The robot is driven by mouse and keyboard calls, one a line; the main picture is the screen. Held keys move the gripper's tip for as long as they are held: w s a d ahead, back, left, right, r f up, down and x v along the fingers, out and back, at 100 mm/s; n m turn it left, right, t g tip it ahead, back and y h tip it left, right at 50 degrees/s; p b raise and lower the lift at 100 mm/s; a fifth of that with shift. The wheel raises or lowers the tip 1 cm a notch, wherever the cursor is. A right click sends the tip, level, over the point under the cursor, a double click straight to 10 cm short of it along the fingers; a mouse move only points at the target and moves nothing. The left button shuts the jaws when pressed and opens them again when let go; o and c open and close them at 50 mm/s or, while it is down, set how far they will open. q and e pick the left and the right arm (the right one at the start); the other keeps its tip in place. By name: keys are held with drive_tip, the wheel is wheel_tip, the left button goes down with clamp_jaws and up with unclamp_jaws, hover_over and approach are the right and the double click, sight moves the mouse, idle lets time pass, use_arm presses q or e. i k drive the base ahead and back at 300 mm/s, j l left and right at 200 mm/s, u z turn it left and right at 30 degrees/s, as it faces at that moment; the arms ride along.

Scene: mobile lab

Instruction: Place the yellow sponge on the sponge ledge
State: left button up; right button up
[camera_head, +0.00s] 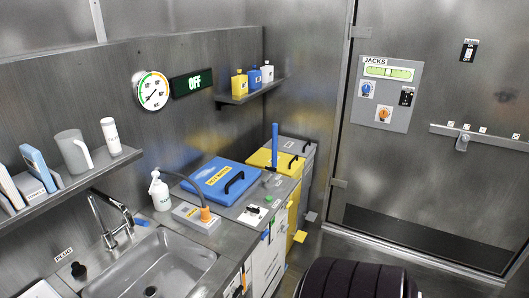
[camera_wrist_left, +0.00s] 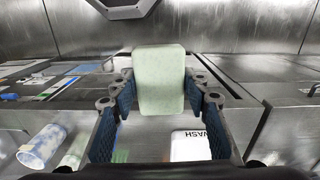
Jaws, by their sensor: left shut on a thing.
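In the left wrist view my left gripper (camera_wrist_left: 158,92) is shut on a pale greenish, rounded block (camera_wrist_left: 160,65), the size and shape of a sponge. The block stands upright between the two finger pads, and its upper part sticks out beyond them. No yellow colour shows on the face turned to the camera. Neither gripper shows in the head view, and my right gripper is in no view. I cannot tell which surface is the sponge ledge.
The head view shows a sink (camera_head: 150,268) with a faucet (camera_head: 122,222), a soap bottle (camera_head: 160,192), a blue-lidded bin (camera_head: 215,185), and two wall shelves. In the left wrist view, a white item marked WASH (camera_wrist_left: 188,148) and a blue-white cylinder (camera_wrist_left: 42,146) lie below the block.

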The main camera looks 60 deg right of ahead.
sight(234, 239)
drive_tip(key=k+l, duration=0.1)
drive_tip(key=l, duration=1.15)
drive_tip(key=k+l, duration=0.1)
drive_tip(key=l, duration=1.2)
